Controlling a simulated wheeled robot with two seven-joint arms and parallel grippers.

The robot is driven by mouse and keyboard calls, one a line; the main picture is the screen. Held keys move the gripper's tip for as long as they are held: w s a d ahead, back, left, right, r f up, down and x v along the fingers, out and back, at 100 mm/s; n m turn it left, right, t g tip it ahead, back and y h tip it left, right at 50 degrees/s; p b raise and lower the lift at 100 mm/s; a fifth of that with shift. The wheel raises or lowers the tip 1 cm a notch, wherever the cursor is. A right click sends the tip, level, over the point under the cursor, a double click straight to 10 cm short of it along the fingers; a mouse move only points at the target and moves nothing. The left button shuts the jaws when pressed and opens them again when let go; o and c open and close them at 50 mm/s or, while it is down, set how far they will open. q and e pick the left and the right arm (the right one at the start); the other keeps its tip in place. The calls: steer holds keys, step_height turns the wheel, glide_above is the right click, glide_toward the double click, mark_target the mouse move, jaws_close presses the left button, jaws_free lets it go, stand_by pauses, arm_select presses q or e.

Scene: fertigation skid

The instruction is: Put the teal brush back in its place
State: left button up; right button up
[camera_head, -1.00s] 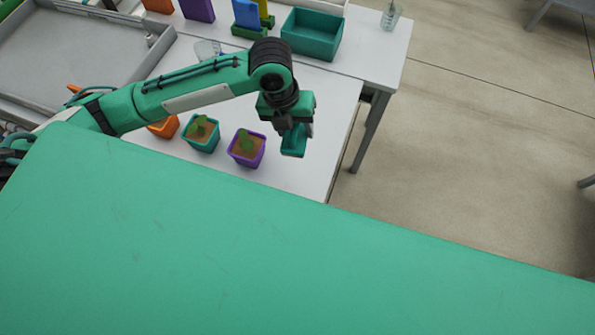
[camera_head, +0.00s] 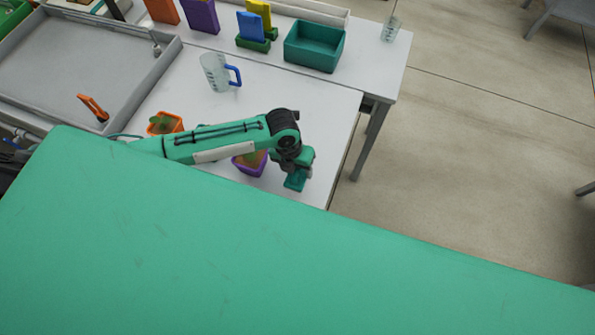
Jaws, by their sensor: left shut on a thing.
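My left gripper (camera_head: 296,170) is at the front right corner of the white table (camera_head: 270,98), pointing down. It is shut on a teal block-like thing (camera_head: 294,183), which looks like the teal brush. Only the lower part of this thing shows below the jaws. I cannot tell whether it touches the table top. A purple pot (camera_head: 249,166) with a plant stands just left of the gripper, partly covered by my arm. My right gripper is not in view.
An orange pot (camera_head: 165,124) stands left of my forearm. A jug with a blue handle (camera_head: 216,72) stands behind it. A teal bin (camera_head: 314,47), blue block (camera_head: 250,27) and beaker (camera_head: 390,30) are at the back. A grey tray (camera_head: 90,60) with an orange-handled tool (camera_head: 93,107) is left.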

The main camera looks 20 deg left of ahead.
mark_target(298, 173)
arm_select(q)
step_height(298, 173, down, 3)
steer(key=shift+p, duration=0.35)
steer(key=shift+f, duration=0.6)
steer(key=o, duration=0.5)
steer(key=shift+f, duration=0.15)
steer(key=o, duration=0.4)
steer(key=shift+o, duration=0.2)
